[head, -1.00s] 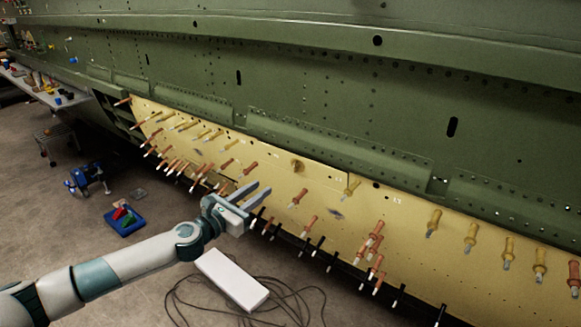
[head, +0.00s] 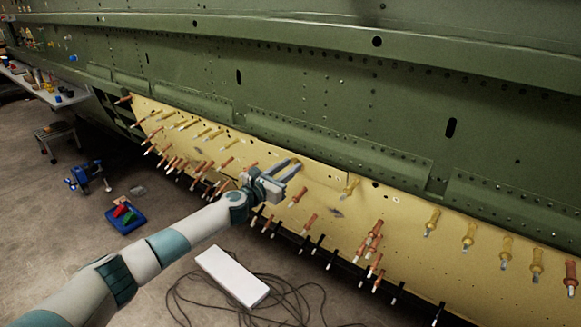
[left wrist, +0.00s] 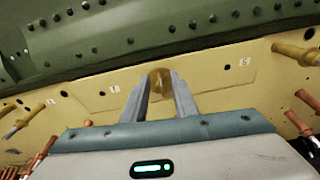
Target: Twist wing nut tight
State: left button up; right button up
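A brass-coloured rounded piece, probably the wing nut (left wrist: 160,80), is on the yellow skin panel (head: 325,185). In the left wrist view it shows between and just beyond my left fingertips. I cannot tell whether the fingers touch it. In the head view my gripper covers its place. My left gripper (head: 292,166) reaches up to the panel with its two grey fingers apart; they also show in the left wrist view (left wrist: 160,88). My right gripper is not in view.
Several copper and yellow fastener pins stick out of the panel around the gripper, including a yellow one (head: 349,189) and a copper one (head: 298,197). Green fuselage (head: 340,100) rises above. A white box (head: 232,276) and cables lie on the floor below.

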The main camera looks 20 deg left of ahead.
pick_arm(q)
jog(key=shift+w+d, duration=0.15)
jog(key=shift+w, duration=0.35)
jog(key=shift+c, duration=0.2)
grip_shut()
jog(key=shift+s, duration=0.1)
